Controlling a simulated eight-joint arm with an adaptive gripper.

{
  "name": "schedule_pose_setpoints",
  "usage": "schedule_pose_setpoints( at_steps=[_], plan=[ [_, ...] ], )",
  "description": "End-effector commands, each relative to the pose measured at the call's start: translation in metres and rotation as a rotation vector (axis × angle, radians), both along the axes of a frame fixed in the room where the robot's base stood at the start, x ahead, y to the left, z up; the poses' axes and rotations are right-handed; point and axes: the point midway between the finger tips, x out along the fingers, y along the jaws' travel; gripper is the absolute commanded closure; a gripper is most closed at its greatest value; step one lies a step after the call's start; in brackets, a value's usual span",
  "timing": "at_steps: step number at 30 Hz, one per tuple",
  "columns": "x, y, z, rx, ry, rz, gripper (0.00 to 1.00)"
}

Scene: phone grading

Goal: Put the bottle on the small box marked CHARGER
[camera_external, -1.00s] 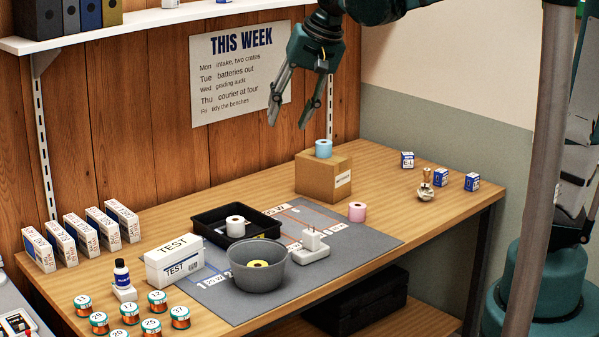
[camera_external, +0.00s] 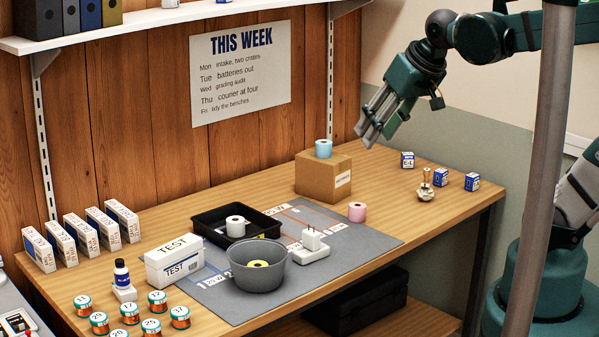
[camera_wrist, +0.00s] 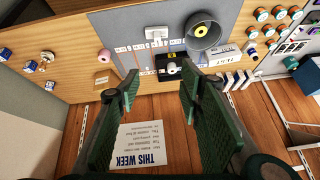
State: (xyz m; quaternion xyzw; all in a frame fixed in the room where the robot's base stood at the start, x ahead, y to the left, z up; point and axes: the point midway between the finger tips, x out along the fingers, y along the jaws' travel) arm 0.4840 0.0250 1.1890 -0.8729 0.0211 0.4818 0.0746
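I cannot read CHARGER on any box. Several white boxes with blue and orange print (camera_external: 88,235) stand in a row at the back left. Small blue-and-white boxes (camera_external: 441,179) stand at the right end. My gripper (camera_external: 377,134) is in the air above the table's back right, far from the bottle. In the wrist view its fingers (camera_wrist: 160,84) are apart with nothing between them.
A grey mat (camera_external: 375,240) holds a black tray (camera_external: 210,240), a grey bowl (camera_external: 256,272) and a white plug-like item (camera_external: 312,243).

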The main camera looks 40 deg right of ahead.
Motion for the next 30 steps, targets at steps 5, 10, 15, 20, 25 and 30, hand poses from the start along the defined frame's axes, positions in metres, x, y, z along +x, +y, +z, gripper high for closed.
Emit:
schedule_pose_setpoints(
  at_steps=[5, 10, 15, 20, 25, 30],
  plan=[
    [-0.026, -0.015, -0.014, -0.059, -0.032, 0.054, 0.63],
    [-0.041, -0.022, -0.022, -0.097, -0.051, 0.090, 0.63],
    [-0.046, -0.025, -0.026, -0.113, -0.058, 0.105, 0.63],
    [-0.046, -0.025, -0.026, -0.114, -0.059, 0.106, 0.63],
    [-0.046, -0.025, -0.027, -0.114, -0.059, 0.106, 0.63],
    [-0.046, -0.025, -0.029, -0.114, -0.059, 0.106, 0.63]
  ],
)
